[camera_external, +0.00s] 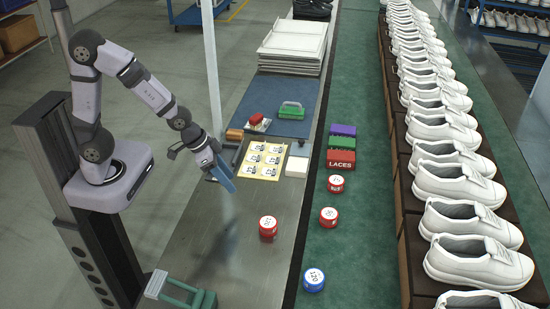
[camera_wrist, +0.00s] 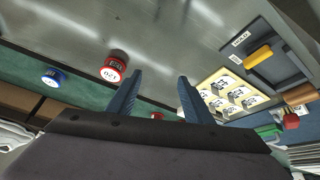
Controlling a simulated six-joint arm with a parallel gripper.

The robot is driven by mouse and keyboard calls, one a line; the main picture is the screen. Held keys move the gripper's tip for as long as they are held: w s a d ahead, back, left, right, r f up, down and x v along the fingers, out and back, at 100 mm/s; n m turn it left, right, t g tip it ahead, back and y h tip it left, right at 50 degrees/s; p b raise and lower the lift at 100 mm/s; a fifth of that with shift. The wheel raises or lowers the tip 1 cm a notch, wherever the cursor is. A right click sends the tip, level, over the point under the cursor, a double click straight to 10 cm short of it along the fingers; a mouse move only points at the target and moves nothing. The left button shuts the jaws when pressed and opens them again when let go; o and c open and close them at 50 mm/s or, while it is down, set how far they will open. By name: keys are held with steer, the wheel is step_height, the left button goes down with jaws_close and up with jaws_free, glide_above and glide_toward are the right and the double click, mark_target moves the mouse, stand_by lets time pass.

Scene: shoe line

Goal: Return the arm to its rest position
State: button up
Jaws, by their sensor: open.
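My gripper (camera_external: 222,176) is in the air above the metal bench (camera_external: 227,230), left of the yellow label sheet (camera_external: 261,160). In the wrist view my gripper (camera_wrist: 157,88) shows two blue fingers spread apart with nothing between them. My arm reaches from its base on the dark column at the left, bent at the elbow. A red round tin (camera_external: 268,226) stands on the bench to the right of and nearer than the gripper. It also shows in the wrist view (camera_wrist: 113,66), left of the fingers.
A green mat (camera_external: 335,262) bears two red tins (camera_external: 329,216), a blue tin (camera_external: 314,280) and coloured boxes (camera_external: 341,158). White shoes (camera_external: 457,185) line the right. A white post (camera_external: 211,75) stands behind my gripper. A green stand (camera_external: 184,293) is at the front. The bench's middle is clear.

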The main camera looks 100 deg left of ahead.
steer(key=s+d+r+m+g+h+p, duration=0.1)
steer(key=s+d+r+m+g+p, duration=0.3)
steer(key=s+d, duration=0.6)
steer(key=s+r+g, duration=0.1)
steer(key=s, duration=0.2)
steer(key=shift+s+d+r, duration=0.35)
steer(key=shift+d+r, duration=0.05)
